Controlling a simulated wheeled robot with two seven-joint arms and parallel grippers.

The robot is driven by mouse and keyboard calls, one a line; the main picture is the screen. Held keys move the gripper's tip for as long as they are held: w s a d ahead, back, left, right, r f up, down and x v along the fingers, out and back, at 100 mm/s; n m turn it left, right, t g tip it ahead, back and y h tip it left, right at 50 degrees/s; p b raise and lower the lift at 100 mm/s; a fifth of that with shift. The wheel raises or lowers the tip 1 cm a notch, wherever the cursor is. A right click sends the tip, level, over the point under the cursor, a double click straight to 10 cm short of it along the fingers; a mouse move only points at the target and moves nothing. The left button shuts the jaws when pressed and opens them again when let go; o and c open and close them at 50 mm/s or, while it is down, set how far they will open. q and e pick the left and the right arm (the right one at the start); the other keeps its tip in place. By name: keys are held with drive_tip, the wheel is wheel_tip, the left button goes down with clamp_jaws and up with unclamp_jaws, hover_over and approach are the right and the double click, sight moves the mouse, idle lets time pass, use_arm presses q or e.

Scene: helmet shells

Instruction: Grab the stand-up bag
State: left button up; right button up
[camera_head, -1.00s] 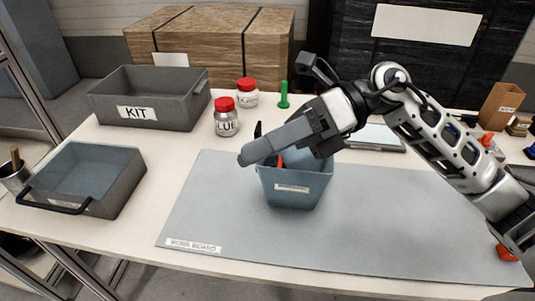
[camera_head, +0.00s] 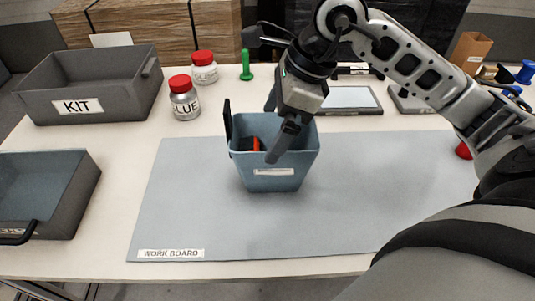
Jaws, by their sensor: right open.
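A brown, open-topped upright container (camera_head: 471,50) stands at the back right of the table and looks like the stand-up bag. It has a small label, too small to read. My right gripper (camera_head: 275,128) is open, well to the left of the bag, with its fingers pointing down over a blue-grey bin (camera_head: 272,185). A finger overlaps the bin's opening, and I cannot tell how deep it reaches. Something red and black shows inside the bin. My left gripper is out of view.
The bin stands on the grey work board (camera_head: 190,215), whose front and right areas are mostly clear. Glue jars (camera_head: 185,105), a grey KIT box (camera_head: 90,88) and a grey tray (camera_head: 45,190) stand left. Small items surround the bag. My right arm crosses the right side.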

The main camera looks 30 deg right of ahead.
sight(268, 147)
drive_tip(key=x, duration=0.3)
drive_tip(key=d+x, duration=0.1)
drive_tip(key=shift+a+f, duration=0.2)
drive_tip(key=shift+f, duration=0.35)
drive_tip(key=shift+a+f, duration=0.1)
drive_tip(key=shift+f, duration=0.3)
drive_tip(key=shift+f, duration=0.25)
drive_tip(key=c, duration=0.7)
